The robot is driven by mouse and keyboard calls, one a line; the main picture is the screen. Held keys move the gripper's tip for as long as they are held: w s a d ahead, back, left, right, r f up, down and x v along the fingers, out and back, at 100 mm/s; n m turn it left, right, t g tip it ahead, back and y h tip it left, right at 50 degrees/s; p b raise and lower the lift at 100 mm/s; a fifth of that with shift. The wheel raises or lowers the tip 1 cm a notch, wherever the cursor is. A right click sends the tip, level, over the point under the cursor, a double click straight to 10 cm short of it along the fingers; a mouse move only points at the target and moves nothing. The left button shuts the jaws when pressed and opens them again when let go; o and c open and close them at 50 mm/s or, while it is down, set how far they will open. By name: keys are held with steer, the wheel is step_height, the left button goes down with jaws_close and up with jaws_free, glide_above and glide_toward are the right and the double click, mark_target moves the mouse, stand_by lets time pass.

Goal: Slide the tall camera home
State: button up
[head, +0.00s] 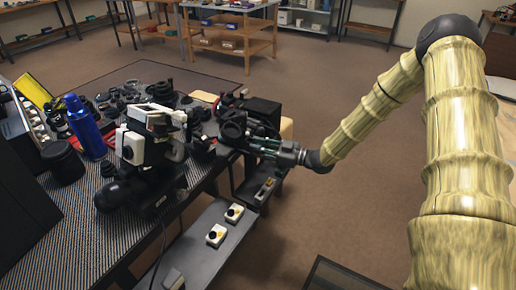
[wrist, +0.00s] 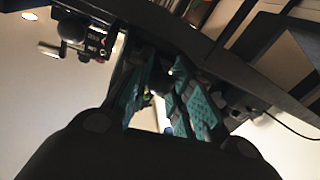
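A tall white-and-black camera (head: 150,142) stands upright on the dark ribbed table, left of my gripper. A black camera-like body with a round lens (head: 234,124) sits at the table's right edge, nearer my gripper. I cannot be sure which of these is the tall camera. My gripper (head: 256,147) reaches in from the right, its tips at that black body. In the wrist view, the green-padded fingers (wrist: 168,78) stand apart, with something dark between them. I cannot tell whether they press on it or whether they touch the black body.
A blue bottle (head: 86,128) and a black cylinder (head: 63,161) stand at the table's left. Loose dark parts (head: 150,78) crowd its far end.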

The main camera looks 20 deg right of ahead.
steer(key=o, duration=0.4)
steer(key=shift+d, duration=0.1)
steer(key=shift+v, duration=3.95)
steer(key=shift+c, duration=0.3)
